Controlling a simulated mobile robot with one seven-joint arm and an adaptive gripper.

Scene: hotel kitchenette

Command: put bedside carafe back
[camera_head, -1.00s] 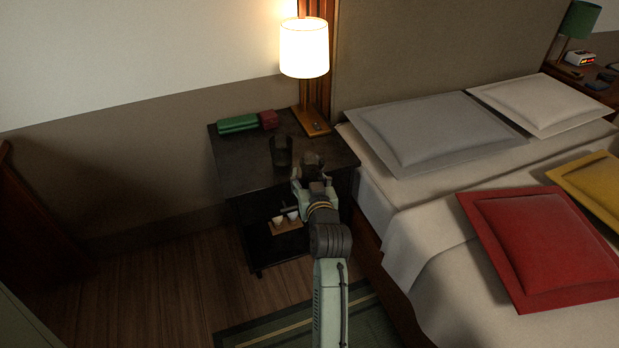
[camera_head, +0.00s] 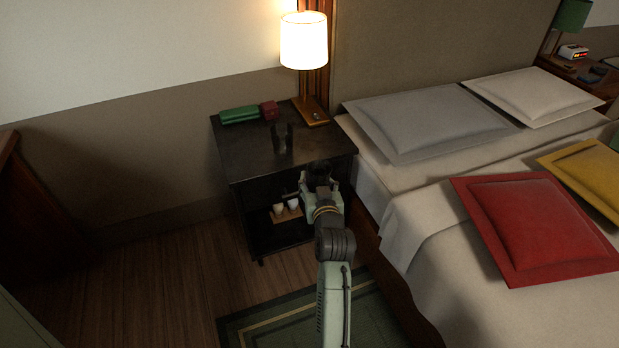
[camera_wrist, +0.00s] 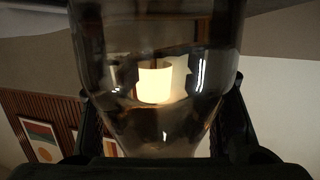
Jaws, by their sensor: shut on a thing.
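A clear glass carafe (camera_wrist: 155,70) fills the upper middle of the wrist view, between the dark jaws. My gripper (camera_head: 319,172) is shut on it, at the front right edge of the dark nightstand (camera_head: 245,155) in the head view. There the carafe is small and dark against the jaws, so its outline and tilt are hard to tell. A dark, glass-like vessel (camera_head: 282,140) stands upright on the nightstand top, behind and left of my gripper.
A lit lamp (camera_head: 304,42), a green roll (camera_head: 239,116) and a red block (camera_head: 269,110) are at the nightstand's back. Small white cups (camera_head: 286,207) sit on a tray on its lower shelf. The bed (camera_head: 405,215) closes off the right; the top's front left is clear.

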